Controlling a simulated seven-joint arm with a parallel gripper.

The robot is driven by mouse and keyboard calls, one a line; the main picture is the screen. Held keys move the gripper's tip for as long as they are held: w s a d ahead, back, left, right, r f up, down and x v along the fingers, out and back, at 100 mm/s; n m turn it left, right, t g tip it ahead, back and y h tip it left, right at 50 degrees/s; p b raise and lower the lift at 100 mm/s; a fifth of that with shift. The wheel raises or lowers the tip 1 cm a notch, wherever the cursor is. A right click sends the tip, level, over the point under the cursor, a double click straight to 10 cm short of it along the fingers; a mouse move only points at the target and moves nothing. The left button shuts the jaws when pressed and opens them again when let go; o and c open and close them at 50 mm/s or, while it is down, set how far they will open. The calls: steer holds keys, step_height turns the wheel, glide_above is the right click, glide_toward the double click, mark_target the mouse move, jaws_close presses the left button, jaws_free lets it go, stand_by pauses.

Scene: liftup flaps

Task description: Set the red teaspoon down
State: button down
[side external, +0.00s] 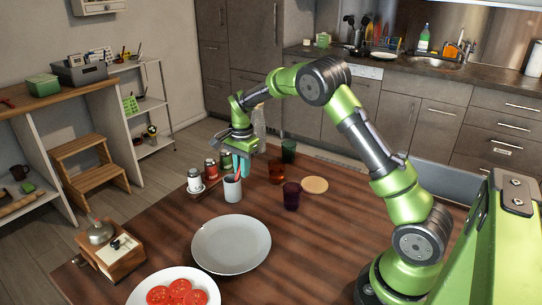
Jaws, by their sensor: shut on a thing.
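My gripper (243,168) is above the wooden table, with its teal fingers pointing down over a white cup (232,190). A thin red thing, which looks like the red teaspoon (237,167), shows between the fingers and the cup's mouth. My gripper is shut on it. Most of the teaspoon is hidden by the fingers and the cup. I cannot tell whether its lower end is inside the cup or just above it.
Spice jars (195,181) stand left of the cup. An amber glass (277,173), a purple glass (291,197), a green glass (289,151) and a round wooden coaster (314,185) are to the right. An empty white plate (231,244) lies in front. Bare table is right of it.

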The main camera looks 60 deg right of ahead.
mark_target(239, 170)
step_height(239, 170, up, 10)
steer(key=a+r, duration=0.1)
steer(key=s+a+r+n, duration=0.1)
steer(key=s+a+r, duration=0.3)
steer(key=a, duration=0.2)
steer(key=s+a+f+n, duration=0.1)
steer(key=s+a+f, duration=0.1)
steer(key=s+a, duration=0.6)
steer(key=s+f, duration=0.4)
steer(key=s, duration=0.4)
steer(key=s+f, duration=0.4)
steer(key=s, duration=0.3)
steer(key=shift+m, duration=0.3)
steer(key=shift+w+a+f, duration=0.25)
steer(key=shift+w+f, duration=0.55)
steer(key=shift+w, duration=1.8)
steer(key=shift+w+a+f, duration=0.25)
steer(key=shift+w+f, duration=0.55)
steer(key=shift+w, duration=1.85)
steer(key=shift+w+a+f, duration=0.25)
steer(key=shift+w+f, duration=0.55)
steer(key=shift+w, duration=1.8)
